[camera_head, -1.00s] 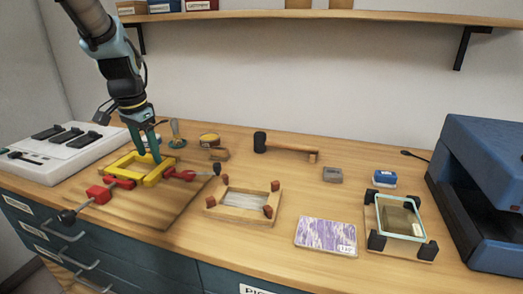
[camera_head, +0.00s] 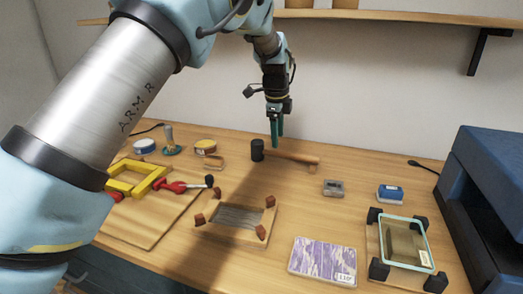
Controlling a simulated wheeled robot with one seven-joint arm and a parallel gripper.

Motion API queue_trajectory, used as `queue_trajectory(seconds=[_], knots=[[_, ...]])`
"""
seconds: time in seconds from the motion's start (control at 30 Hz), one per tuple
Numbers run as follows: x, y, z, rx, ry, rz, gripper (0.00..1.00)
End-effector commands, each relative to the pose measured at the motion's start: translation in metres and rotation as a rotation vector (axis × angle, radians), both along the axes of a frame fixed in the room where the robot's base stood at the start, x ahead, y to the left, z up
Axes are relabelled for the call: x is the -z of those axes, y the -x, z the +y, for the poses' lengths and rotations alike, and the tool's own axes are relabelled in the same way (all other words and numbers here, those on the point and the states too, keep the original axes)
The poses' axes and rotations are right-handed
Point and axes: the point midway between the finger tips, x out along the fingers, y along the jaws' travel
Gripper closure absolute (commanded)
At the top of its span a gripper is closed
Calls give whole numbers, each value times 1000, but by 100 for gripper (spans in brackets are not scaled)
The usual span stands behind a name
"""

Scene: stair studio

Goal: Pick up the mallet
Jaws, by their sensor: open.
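The mallet (camera_head: 290,156) lies on its side near the back of the wooden bench. Its dark head is at the left and its wooden handle runs to the right. My gripper (camera_head: 275,143) points down with its teal fingers just over the mallet, near where the head meets the handle. In this view the fingertips overlap the area beside the head; I cannot tell their exact height above it. My gripper is open and holds nothing.
A small wooden frame with red corners (camera_head: 264,232), a purple patterned box (camera_head: 322,260), a grey block (camera_head: 333,188) and a blue-white block (camera_head: 390,193) lie in front. A blue machine (camera_head: 490,190) stands right. A yellow frame (camera_head: 130,181) lies left. A shelf (camera_head: 400,17) hangs above.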

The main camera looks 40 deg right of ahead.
Motion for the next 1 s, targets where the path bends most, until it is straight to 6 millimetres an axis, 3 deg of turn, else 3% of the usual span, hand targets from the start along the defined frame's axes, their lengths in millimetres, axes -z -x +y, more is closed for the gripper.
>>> queue_trajectory(seconds=[0.27,0.6,0.9,1.0], knots=[[21,-4,-3,-2,-2,-1,38],[62,-12,-10,-3,-2,-1,38],[67,-13,-11,-3,1,-1,38],[67,-13,-11,-4,1,-1,49]])
